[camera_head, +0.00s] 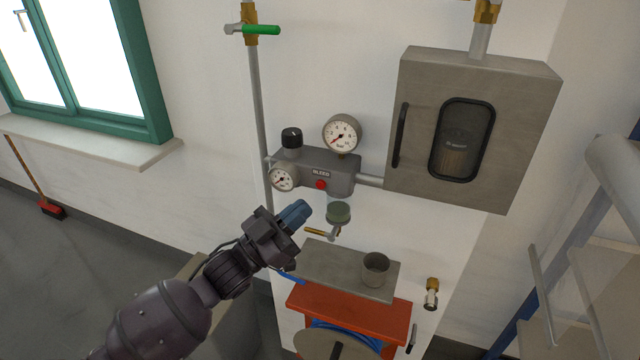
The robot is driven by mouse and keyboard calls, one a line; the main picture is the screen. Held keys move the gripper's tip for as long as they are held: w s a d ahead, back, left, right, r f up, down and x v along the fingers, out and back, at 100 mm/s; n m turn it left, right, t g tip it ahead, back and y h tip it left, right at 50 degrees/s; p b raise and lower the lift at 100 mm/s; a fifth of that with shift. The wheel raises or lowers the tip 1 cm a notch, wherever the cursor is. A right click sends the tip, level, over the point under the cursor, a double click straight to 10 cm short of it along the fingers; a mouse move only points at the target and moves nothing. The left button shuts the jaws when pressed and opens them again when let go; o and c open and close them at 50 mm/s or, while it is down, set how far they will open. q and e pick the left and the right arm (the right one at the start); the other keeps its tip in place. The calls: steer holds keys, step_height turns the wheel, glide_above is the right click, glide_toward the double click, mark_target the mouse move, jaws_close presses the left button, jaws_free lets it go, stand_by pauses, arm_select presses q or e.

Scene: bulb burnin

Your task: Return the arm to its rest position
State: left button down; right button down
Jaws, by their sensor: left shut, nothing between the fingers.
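My left arm comes in from the bottom left, and my left gripper (297,214) is in front of the wall, below and left of the grey regulator block (330,174). Its blue fingers are closed together with nothing between them. In the picture it lies just left of the glass bowl (339,213) under the block; whether it touches anything I cannot tell, but it looks apart. My right gripper is not in view.
A grey cabinet (412,80) with a dark window hangs at the right. A metal cup (375,269) stands on a grey shelf (330,268) above a red hose reel (350,312). A vertical pipe (256,100) with a green-handled valve (262,30) runs behind my gripper. Blue-and-grey steps stand far right.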

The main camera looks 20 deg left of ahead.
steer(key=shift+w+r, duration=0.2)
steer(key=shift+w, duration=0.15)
arm_select(q)
steer(key=a+f+n+g+y, duration=0.2)
steer(key=a+f+n+y, duration=0.2)
steer(key=f+y, duration=0.85)
steer(key=s+a+f+n+g+y+b, duration=0.1)
steer(key=s+f+n+g, duration=0.3)
steer(key=s+f, duration=1.3)
steer(key=shift+f+n+g+b, duration=0.3)
steer(key=shift+f+n+g, duration=0.1)
steer(key=shift+f+g, duration=0.35)
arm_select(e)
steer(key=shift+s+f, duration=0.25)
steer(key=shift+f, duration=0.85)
arm_select(q)
steer(key=shift+s+y, duration=0.1)
steer(key=shift+y, duration=0.15)
